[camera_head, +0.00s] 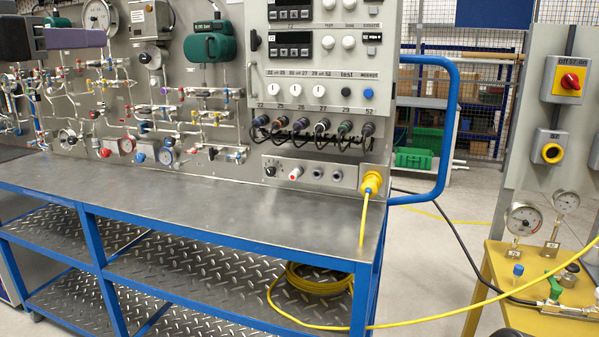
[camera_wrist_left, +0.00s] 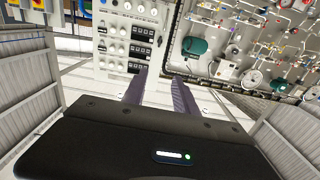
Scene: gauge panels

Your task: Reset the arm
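My left gripper (camera_head: 75,38) comes in at the top left of the head view, in front of the panel's upper left part. It is dark grey with purplish fingers. In the left wrist view the gripper (camera_wrist_left: 158,88) has its two fingers apart, with nothing between them. The fingers point towards the gauge panel (camera_wrist_left: 205,40), with clear space between. My right gripper is in neither view.
A steel bench (camera_head: 180,195) with a blue frame stands below the panel. A blue handrail (camera_head: 450,130) sticks out at its right.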

